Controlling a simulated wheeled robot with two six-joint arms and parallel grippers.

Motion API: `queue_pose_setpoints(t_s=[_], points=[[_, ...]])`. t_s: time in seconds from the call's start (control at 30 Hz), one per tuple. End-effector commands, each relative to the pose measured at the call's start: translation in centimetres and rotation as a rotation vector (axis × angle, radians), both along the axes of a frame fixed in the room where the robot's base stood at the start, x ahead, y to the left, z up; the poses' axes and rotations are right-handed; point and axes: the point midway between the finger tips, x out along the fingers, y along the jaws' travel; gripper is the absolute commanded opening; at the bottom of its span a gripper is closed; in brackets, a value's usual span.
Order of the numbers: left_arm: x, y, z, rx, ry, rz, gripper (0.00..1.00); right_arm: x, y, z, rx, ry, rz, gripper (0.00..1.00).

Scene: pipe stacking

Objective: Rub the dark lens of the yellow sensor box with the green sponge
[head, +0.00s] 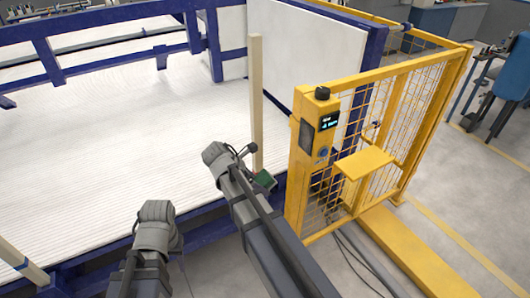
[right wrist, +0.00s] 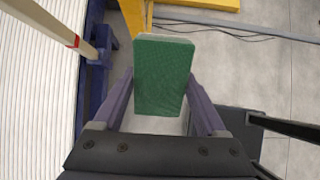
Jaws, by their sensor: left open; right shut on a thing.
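The yellow sensor box (head: 317,112) is an upright housing at the end of the yellow mesh fence in the head view. Its dark lens (head: 306,135) is on the face toward the left. The green sponge (right wrist: 163,75) fills the middle of the right wrist view, between the fingers of my right gripper (right wrist: 160,82), which is shut on it. In the head view a small part of the sponge (head: 265,179) shows below and left of the box, clearly apart from the lens. My left arm is lower left; its fingers are hidden.
A pale upright post (head: 256,105) stands left of the box, close to my right arm. A yellow shelf (head: 364,162) juts from the mesh fence (head: 410,105). A white ribbed bed (head: 100,150) with blue rails lies left. Cables run on the floor.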

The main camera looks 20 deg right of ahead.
Motion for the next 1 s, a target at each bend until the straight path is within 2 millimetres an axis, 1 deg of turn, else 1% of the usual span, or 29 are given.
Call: queue_pose_setpoints(t_s=[0.03,0.1,0.23,0.3,0.4,0.5,0.6,0.7,0.87,1.0], points=[[0.0,0.0,-0.9,0.000,0.000,0.000,0.50,0.2,-0.8,0.4,-0.102,-0.007,0.004,0.30],[0.0,0.0,-1.6,0.000,0.000,0.000,0.50,0.5,-2.1,2.2,-0.252,-0.017,0.004,0.30],[0.0,0.0,-2.7,0.000,0.000,0.000,0.50,0.9,-3.8,5.8,-0.512,-0.034,0.003,0.30],[0.0,0.0,-3.2,0.000,0.000,0.000,0.50,1.0,-4.3,7.7,-0.632,-0.042,0.005,0.30],[0.0,0.0,-3.9,0.000,0.000,0.000,0.50,1.2,-4.6,10.0,-0.771,-0.053,0.007,0.30],[0.0,0.0,-4.4,0.000,0.000,0.000,0.50,1.3,-4.5,11.7,-0.870,-0.061,0.009,0.30],[0.0,0.0,-4.6,0.000,0.000,0.000,0.50,1.4,-4.2,12.8,-0.930,-0.067,0.012,0.29],[0.0,0.0,-4.6,0.000,0.000,0.000,0.50,1.4,-4.1,13.4,-0.957,-0.069,0.013,0.29],[0.0,0.0,-4.6,0.000,0.000,0.000,0.50,1.4,-4.2,13.5,-0.962,-0.068,0.012,0.29],[0.0,0.0,-4.6,0.000,0.000,0.000,0.50,1.4,-5.0,13.5,-0.961,-0.067,0.010,0.29]])
